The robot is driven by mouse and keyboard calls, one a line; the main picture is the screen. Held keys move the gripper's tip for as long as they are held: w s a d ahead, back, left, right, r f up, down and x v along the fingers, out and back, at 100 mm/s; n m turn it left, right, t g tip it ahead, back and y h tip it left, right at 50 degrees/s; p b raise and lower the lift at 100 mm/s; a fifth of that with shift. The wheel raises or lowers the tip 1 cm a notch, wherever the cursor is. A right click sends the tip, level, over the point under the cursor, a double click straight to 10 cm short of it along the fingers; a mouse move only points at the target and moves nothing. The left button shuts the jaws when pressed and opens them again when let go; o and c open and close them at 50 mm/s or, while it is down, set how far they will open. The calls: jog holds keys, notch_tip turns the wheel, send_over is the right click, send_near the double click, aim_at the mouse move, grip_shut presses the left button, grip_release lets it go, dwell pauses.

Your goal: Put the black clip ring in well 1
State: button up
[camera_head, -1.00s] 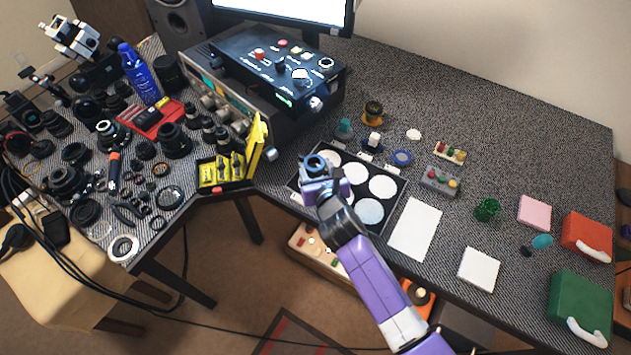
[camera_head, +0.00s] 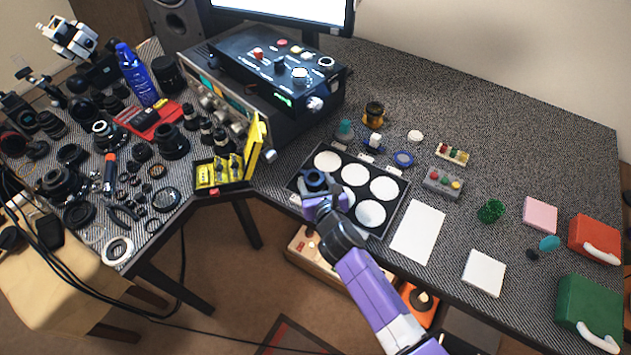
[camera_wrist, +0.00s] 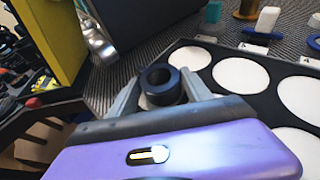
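The black clip ring (camera_head: 315,180) is a dark, thick ring with a round hole; it also shows in the wrist view (camera_wrist: 160,82). My gripper (camera_wrist: 161,88) has one finger on each side of it and is shut on it. In the head view my gripper (camera_head: 317,186) is over the near left part of the black tray (camera_head: 396,205), which has round white wells. The ring and gripper hide the near left well there. In the wrist view a bit of white shows beneath the ring. I cannot tell whether the ring touches the tray. No well number is readable.
A yellow open case (camera_head: 225,170) stands left of the tray, with a black control box (camera_head: 285,75) behind.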

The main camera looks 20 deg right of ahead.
jog(key=shift+o, duration=1.3)
jog(key=shift+r, duration=0.1)
jog(key=p+v, duration=0.1)
jog(key=v, duration=1.1)
jog(key=shift+r, duration=0.1)
